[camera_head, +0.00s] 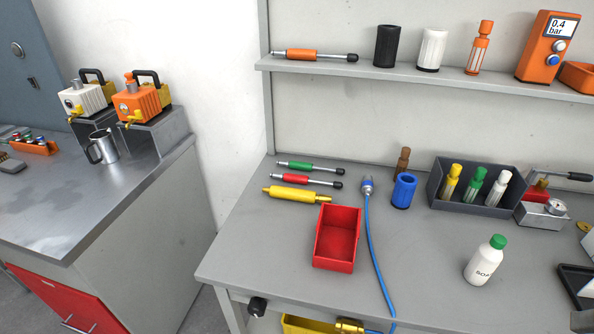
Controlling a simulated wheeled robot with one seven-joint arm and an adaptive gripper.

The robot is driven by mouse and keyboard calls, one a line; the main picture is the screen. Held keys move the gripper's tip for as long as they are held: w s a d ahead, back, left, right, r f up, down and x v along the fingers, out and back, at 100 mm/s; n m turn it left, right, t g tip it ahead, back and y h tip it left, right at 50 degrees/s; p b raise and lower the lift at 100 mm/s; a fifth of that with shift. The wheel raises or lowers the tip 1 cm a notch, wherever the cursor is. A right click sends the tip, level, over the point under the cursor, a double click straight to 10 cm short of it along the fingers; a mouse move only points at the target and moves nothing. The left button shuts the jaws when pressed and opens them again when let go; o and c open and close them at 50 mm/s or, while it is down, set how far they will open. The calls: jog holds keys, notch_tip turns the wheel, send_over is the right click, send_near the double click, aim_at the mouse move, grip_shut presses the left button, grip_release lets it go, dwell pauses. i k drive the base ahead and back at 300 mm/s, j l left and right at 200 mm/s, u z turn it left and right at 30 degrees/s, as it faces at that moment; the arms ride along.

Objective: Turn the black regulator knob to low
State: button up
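A small black knob (257,307) sits on the front edge of the grey workbench, below the left part of its top. It is the only black knob I can make out, and I take it for the regulator knob. Its setting and any marks are too small to read. A brass fitting (349,326) with a blue hose is under the bench edge to its right, cut by the picture's bottom. My gripper is not in view, so I cannot tell where it is relative to the knob.
The workbench top (262,240) holds a red bin (324,262), a blue hose (377,260), a white bottle (482,265) and a dark rack (440,190). An orange device (545,45) on the shelf reads 0.4 bar. A metal-topped bench (60,220) stands left, beyond a gap.

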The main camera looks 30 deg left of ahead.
aim_at(257, 306)
jog(key=u, duration=1.4)
jog(key=k+l+u, duration=0.15)
jog(key=k+l, duration=0.15)
jog(key=k, duration=0.15)
jog(key=k+l+u, duration=0.1)
jog(key=k, duration=0.4)
jog(key=l, duration=0.15)
